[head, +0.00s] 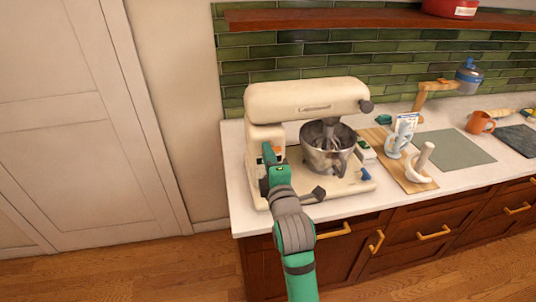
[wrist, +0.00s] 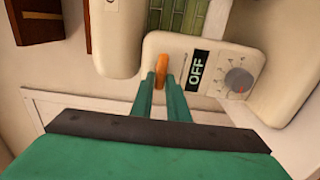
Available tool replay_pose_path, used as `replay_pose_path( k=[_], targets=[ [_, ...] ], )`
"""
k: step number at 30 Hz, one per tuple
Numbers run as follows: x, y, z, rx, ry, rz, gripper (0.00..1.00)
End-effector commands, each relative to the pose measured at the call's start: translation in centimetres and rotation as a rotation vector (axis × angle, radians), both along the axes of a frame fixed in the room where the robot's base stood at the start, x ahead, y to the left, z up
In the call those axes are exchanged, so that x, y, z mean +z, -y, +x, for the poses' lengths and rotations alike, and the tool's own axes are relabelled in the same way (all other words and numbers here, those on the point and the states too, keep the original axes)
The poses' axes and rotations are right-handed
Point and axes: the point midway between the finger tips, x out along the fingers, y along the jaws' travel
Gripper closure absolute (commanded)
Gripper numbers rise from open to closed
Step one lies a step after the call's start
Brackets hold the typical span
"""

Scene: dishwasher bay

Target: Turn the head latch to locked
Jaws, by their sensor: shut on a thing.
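The cream stand mixer (head: 305,98) stands on the left end of the counter, its head level over a steel bowl (head: 318,160). In the wrist view, an orange lever (wrist: 161,68), which looks like the head latch, sticks out of the mixer's side, left of a black OFF label (wrist: 196,67) and a grey dial (wrist: 238,80). My gripper (wrist: 160,84) has its two green fingers shut on the lever, one on each side. In the head view my gripper (head: 270,150) is at the mixer's column and hides part of it.
A wooden board (head: 410,175) with white attachments stands right of the mixer. Further right are a grey-green mat (head: 455,147) and an orange mug (head: 480,122). A wooden shelf (head: 340,17) runs above. Floor (head: 130,270) is clear at the left.

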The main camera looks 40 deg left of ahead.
Motion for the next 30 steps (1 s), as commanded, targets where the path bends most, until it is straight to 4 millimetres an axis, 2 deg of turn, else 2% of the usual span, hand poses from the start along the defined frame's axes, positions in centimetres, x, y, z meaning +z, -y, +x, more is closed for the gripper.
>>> replay_pose_path(
  k=[15, 16, 18, 30],
  targets=[
    [-0.15, 0.01, 0.03, 0.000, 0.013, -0.015, 1.00],
    [-0.15, 0.01, 0.03, 0.000, 0.013, -0.015, 0.83],
    [-0.14, 0.01, 0.03, 0.000, 0.013, -0.015, 0.68],
    [-0.09, 0.58, -0.35, -0.002, 0.013, -0.012, 0.68]
  ],
)
